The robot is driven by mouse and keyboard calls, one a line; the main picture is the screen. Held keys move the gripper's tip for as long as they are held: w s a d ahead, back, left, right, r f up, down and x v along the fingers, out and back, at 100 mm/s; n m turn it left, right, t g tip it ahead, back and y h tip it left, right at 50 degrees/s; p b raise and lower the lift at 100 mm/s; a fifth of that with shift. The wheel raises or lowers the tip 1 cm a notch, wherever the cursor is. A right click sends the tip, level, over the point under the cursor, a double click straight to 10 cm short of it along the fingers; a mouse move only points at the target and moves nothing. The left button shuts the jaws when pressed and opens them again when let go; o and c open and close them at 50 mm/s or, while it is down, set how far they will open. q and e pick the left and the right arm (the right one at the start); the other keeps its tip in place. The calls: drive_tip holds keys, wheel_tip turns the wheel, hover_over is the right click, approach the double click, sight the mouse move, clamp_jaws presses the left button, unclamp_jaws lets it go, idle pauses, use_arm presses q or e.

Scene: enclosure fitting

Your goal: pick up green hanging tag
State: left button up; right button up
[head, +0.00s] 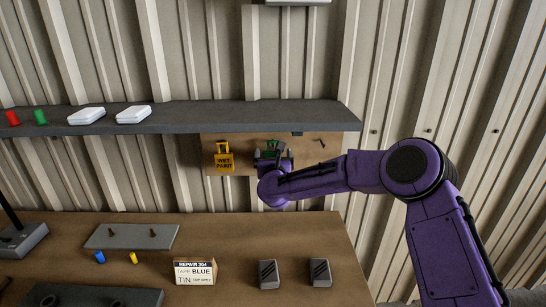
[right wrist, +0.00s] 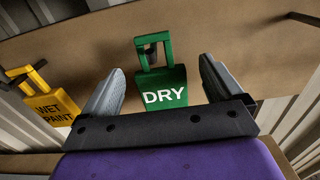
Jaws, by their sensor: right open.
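The green hanging tag (right wrist: 160,85), marked DRY, hangs by its square loop from a dark peg on a brown board. In the right wrist view it stands between the two grey fingers of my right gripper (right wrist: 158,90), which are apart, with a gap visible on each side of it. In the head view the green tag (head: 272,147) is mostly hidden behind my right gripper (head: 272,157). A yellow tag (head: 224,158) marked WET PAINT hangs to its left. My left gripper is not in view.
A grey shelf (head: 200,115) juts out just above the board (head: 310,160). An empty peg (head: 322,142) is right of the green tag. Below, a brown bench (head: 230,235) carries a plate, a REPAIR 204 box (head: 195,272) and two dark blocks.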

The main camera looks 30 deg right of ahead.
drive_tip(key=shift+f, duration=0.1)
drive_tip(key=c, duration=1.1)
drive_tip(key=shift+c, duration=0.2)
